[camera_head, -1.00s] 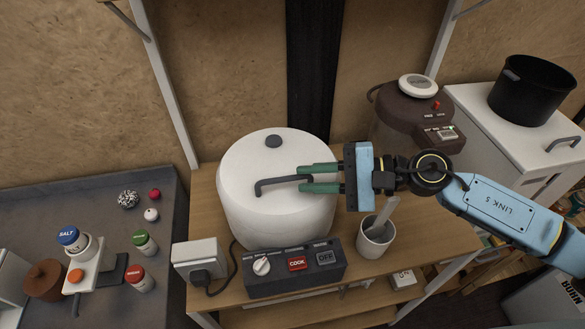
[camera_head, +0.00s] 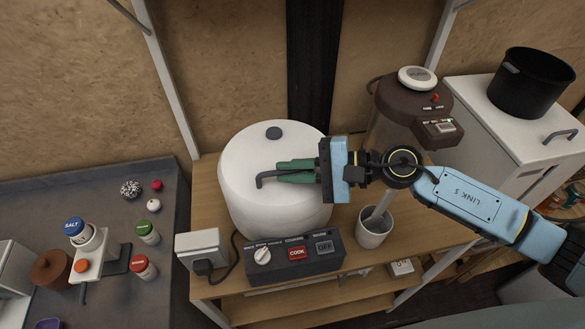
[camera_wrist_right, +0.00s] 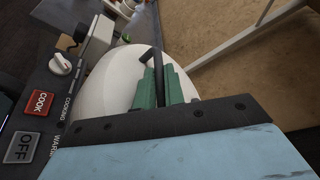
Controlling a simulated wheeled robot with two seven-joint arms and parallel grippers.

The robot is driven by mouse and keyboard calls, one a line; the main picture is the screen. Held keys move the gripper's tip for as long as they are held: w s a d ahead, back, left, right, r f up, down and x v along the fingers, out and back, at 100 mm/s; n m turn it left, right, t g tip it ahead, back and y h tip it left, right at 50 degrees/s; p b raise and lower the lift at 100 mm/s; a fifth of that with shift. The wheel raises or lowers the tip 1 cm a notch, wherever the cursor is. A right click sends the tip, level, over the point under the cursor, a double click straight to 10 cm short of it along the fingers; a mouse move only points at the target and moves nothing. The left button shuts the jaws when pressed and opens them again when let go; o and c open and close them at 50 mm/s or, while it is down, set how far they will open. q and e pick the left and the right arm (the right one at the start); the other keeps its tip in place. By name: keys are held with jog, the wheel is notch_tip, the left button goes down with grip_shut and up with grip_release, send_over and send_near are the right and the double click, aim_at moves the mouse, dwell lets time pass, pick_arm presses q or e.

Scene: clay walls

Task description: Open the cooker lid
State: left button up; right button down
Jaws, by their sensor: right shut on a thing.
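The white cooker (camera_head: 262,205) stands on the wooden table, with its lid (camera_head: 250,150) on top; I see no gap under the lid. The lid has a dark knob (camera_head: 273,133) at the back and a dark bent handle (camera_head: 261,180) at the front. My right gripper (camera_head: 288,172) reaches in from the right and its green fingers are shut on the handle. The right wrist view also shows the handle (camera_wrist_right: 154,58) between the fingers (camera_wrist_right: 158,88). The control box (camera_head: 290,257) with a dial, COOK and OFF buttons is in front. My left gripper is not in view.
A grey cup (camera_head: 374,233) with a utensil stands right of the cooker, below my right arm. A brown appliance (camera_head: 405,100) and a black pot (camera_head: 530,84) are at the back right. A power socket box (camera_head: 203,250) is at the left. Jars stand on the grey counter (camera_head: 110,200).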

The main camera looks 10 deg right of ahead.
jog(key=shift+r, duration=0.15)
jog(key=shift+w+r+p, duration=0.1)
jog(key=shift+r+p, duration=0.15)
jog(key=shift+p, duration=0.05)
jog(key=w+r+p, duration=0.1)
jog(key=w+r+m+p, duration=0.1)
jog(key=r, duration=0.1)
jog(key=w+r+m+g+p, duration=0.1)
jog(key=r, duration=0.1)
jog(key=shift+w+r+h, duration=0.15)
jog(key=shift+h, duration=0.15)
jog(key=w+r+m+g+b, duration=0.1)
jog(key=w+r+m+g, duration=0.1)
jog(key=w+r+m, duration=0.1)
jog(key=shift+w+r+h, duration=0.3)
jog(key=shift+w+r, duration=0.6)
jog(key=shift+w, duration=0.45)
